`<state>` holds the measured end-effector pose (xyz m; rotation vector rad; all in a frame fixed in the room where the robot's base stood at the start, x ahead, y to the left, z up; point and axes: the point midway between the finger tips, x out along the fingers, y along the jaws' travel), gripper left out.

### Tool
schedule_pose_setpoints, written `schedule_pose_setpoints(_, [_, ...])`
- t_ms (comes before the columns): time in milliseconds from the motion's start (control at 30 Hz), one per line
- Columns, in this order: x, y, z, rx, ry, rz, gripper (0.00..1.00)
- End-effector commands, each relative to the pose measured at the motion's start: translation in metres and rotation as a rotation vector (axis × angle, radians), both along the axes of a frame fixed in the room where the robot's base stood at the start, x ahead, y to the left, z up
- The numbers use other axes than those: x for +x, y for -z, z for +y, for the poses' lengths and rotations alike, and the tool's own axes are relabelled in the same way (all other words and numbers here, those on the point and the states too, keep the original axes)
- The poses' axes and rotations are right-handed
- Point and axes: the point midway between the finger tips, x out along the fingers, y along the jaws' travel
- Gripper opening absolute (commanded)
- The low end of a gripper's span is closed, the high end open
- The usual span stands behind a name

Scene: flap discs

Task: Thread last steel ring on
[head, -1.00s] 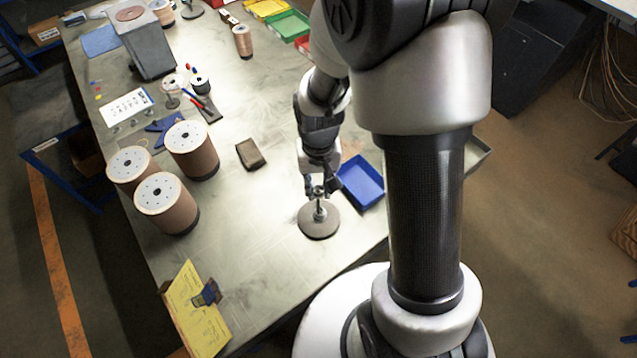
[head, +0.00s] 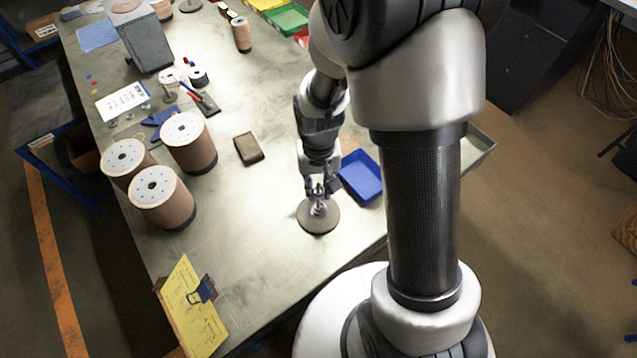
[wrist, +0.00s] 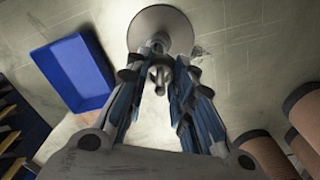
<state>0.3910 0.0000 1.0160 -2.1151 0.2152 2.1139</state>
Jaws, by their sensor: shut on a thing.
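A round grey disc (head: 312,225) lies flat on the workbench, with a small upright steel post at its middle. My gripper (head: 319,192) is directly over the disc and hides most of the post. In the wrist view the disc (wrist: 168,22) is just beyond the fingertips. There my gripper (wrist: 160,60) is shut on a small steel ring (wrist: 158,72), mostly hidden between the fingers. The ring is at the post; I cannot tell whether it is around it.
A blue tray (head: 361,177) stands close on the right of the disc. A dark brown block (head: 249,148) and several large spools (head: 163,197) are to the left. A yellow card (head: 190,310) stands near the front edge. The bench between is clear.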

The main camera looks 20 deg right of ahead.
Motion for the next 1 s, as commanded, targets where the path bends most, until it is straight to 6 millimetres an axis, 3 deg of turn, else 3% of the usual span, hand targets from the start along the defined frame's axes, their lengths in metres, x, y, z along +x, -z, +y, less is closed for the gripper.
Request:
schedule_pose_setpoints(967, [0.000,0.070,0.000,0.000,0.000,0.002,0.13])
schedule_pose_setpoints(1000, [0.000,0.068,0.000,0.000,0.000,0.001,0.25])
